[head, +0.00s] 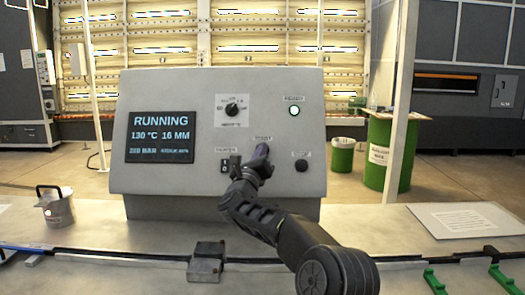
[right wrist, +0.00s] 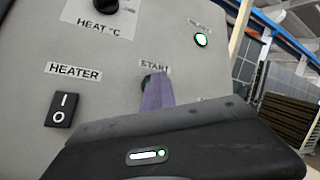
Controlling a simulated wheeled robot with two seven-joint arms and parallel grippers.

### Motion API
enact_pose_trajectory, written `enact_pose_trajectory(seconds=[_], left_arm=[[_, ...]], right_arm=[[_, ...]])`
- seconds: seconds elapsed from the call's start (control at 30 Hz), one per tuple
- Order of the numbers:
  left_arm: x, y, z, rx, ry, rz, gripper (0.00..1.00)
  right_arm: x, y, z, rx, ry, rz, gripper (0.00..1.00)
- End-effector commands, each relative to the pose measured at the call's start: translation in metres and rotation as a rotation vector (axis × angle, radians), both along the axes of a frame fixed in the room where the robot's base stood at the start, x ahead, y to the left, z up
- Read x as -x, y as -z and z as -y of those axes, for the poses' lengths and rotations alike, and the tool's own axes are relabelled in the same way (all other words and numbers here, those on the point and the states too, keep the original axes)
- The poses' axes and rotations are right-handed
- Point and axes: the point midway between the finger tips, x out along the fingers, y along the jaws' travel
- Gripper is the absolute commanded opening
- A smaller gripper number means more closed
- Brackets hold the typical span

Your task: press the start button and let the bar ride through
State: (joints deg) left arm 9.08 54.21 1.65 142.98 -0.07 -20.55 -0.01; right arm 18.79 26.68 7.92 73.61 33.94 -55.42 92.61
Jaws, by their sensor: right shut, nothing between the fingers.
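A grey control panel (head: 180,90) stands on the bench; its display (head: 160,134) reads RUNNING, 130 °C, 16 MM. The START label (right wrist: 155,65) shows in the right wrist view, with a dark round button (right wrist: 146,80) below it, partly hidden by my fingers. My right gripper (head: 262,151) is shut and empty, its tips at the START button; I cannot tell whether they press it. The gripper also shows in the right wrist view (right wrist: 157,92). A thin dark rail (head: 110,254) runs along the bench front; I cannot pick out a separate bar. My left gripper is out of view.
A green READY lamp (head: 294,110) is lit. A heat knob (head: 232,109), a heater switch (right wrist: 61,109) and a dark round button (head: 301,165) surround START. A dark block (head: 207,262) sits on the rail. A lidded pot (head: 57,210) stands left, a paper sheet (head: 465,219) lies right.

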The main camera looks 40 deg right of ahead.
Motion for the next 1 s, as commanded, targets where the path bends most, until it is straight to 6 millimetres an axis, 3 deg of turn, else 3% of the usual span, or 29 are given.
enact_pose_trajectory(seconds=[0.4,1.0], left_arm=[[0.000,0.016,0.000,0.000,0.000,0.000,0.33],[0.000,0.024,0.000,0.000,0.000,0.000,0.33]], right_arm=[[0.011,-0.004,-0.009,-0.001,0.000,0.001,0.00],[0.018,-0.009,-0.015,-0.001,-0.001,0.002,0.00]])
